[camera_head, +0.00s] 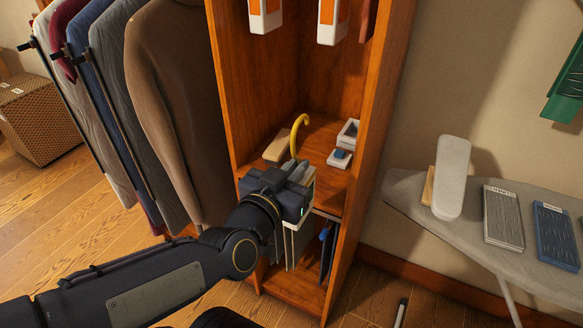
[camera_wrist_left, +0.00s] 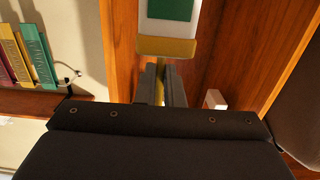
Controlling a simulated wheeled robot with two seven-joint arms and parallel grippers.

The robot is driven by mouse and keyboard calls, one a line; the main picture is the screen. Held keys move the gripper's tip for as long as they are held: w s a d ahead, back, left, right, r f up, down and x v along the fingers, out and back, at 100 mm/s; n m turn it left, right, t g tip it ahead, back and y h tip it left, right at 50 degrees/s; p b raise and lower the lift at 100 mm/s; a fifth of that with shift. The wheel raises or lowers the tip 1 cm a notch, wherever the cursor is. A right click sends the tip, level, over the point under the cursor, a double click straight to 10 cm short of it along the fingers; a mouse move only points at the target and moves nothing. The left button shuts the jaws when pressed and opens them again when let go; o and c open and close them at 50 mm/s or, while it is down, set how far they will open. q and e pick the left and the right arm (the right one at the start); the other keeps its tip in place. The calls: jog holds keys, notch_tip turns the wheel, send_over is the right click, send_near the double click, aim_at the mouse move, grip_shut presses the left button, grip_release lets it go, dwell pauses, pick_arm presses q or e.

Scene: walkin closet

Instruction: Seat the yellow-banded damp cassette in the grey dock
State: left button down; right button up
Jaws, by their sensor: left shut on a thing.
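My left gripper (camera_head: 302,172) is at the front of the wooden cabinet, just above its middle shelf. In the left wrist view the fingers (camera_wrist_left: 160,80) are shut on a narrow yellowish part. Directly beyond them is a white cassette with a green panel (camera_wrist_left: 170,8) and a yellow band (camera_wrist_left: 166,47), seemingly joined to that part. A yellow hook (camera_head: 297,135) rises behind the gripper; I cannot tell whether it belongs to the held thing. A pale grey open box (camera_head: 349,132) stands on the shelf at the right; I cannot tell whether it is the dock. My right gripper is not in view.
A small pale block with a blue piece (camera_head: 340,158) and a wooden block (camera_head: 278,146) lie on the shelf. White cassettes with orange panels (camera_head: 332,20) hang above. Clothes (camera_head: 165,100) hang left. The ironing board (camera_head: 420,195) at right bears several flat items.

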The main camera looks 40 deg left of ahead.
pick_arm(q)
jog(key=shift+w, duration=0.35)
jog(key=shift+w+a, duration=0.1)
jog(key=shift+w, duration=0.15)
jog(key=shift+x, duration=0.85)
jog(key=r+x, duration=0.2)
jog(key=x, duration=3.4)
jog(key=shift+w+r, duration=0.15)
jog(key=shift+w, duration=0.3)
dwell(0.4)
jog(key=shift+s+b, duration=0.1)
jog(key=shift+b, duration=0.6)
dwell(1.4)
